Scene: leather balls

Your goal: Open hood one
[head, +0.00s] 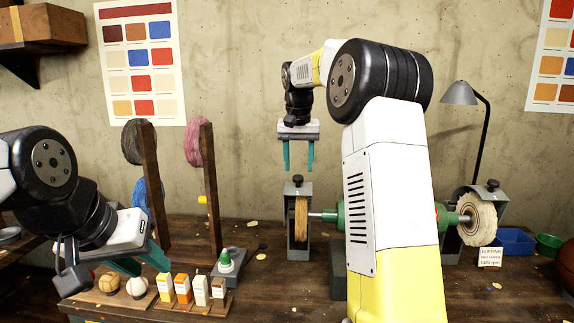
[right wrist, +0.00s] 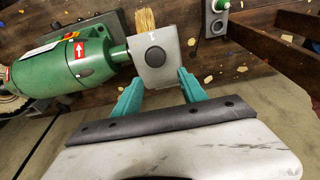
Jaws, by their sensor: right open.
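A grey hood (head: 305,189) with a black knob (head: 297,179) on top stands over a tan wheel (head: 301,220) at the left end of the green machine. A second grey hood (head: 489,190), also with a black knob, covers the pale buffing wheel (head: 478,220) at the right end. My right gripper (head: 300,158) is open and empty above the left hood, fingers pointing down. In the right wrist view the hood top and round knob (right wrist: 153,60) lie just beyond the open fingertips (right wrist: 158,88). My left gripper (head: 142,264) is open at the lower left.
The green machine (right wrist: 75,65) is partly hidden behind my right arm in the head view. Wooden posts (head: 209,190) with yarn stand to the left. Small boxes (head: 182,288) and balls (head: 109,283) sit near my left gripper. A blue tray (head: 514,240) and lamp (head: 460,94) are at the right.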

